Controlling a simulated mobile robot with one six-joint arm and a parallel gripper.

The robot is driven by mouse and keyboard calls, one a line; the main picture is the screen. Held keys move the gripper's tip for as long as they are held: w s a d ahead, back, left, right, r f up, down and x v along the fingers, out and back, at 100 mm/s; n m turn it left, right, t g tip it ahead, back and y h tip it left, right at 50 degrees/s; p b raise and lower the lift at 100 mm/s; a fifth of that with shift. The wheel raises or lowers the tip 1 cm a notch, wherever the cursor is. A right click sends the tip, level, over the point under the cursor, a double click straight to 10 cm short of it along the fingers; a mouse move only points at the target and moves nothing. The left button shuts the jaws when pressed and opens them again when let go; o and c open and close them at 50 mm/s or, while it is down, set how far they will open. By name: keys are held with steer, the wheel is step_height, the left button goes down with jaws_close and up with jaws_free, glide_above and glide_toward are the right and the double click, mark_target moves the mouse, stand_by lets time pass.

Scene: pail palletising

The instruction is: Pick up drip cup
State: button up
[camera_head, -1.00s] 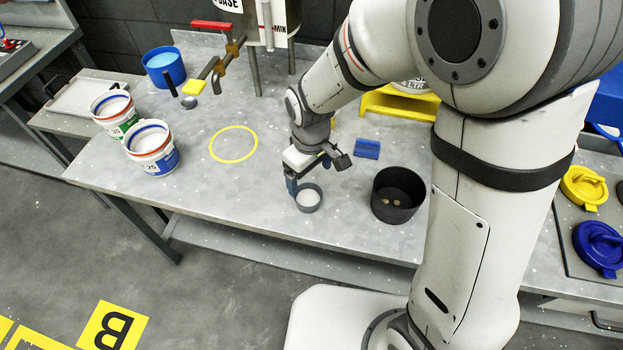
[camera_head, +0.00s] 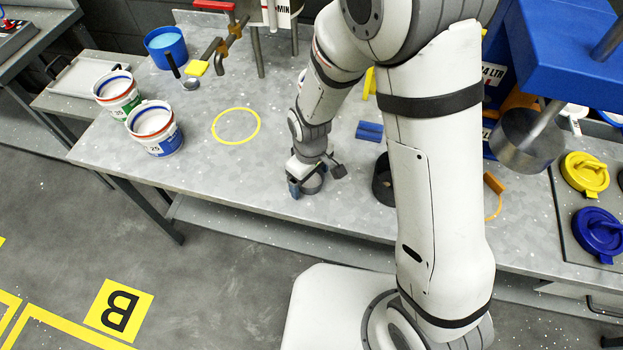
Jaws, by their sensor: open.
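The drip cup (camera_head: 315,186) is a small grey round cup on the grey workbench, near its front edge in the middle of the view. My gripper (camera_head: 306,186) is open and lowered right at the cup. One dark blue finger shows at the cup's left side, and the gripper body covers much of the cup's top. The other finger is hidden, so I cannot tell whether both fingers touch the cup.
A black pot (camera_head: 381,184) stands right of the cup, partly hidden by my arm. A blue block (camera_head: 369,131) lies behind. Two white pails (camera_head: 155,130) stand left. A yellow ring (camera_head: 236,126) marks clear bench. Lids (camera_head: 584,173) lie far right.

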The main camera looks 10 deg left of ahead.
steer(key=shift+c, duration=0.5)
steer(key=c, duration=1)
steer(key=shift+r, duration=0.15)
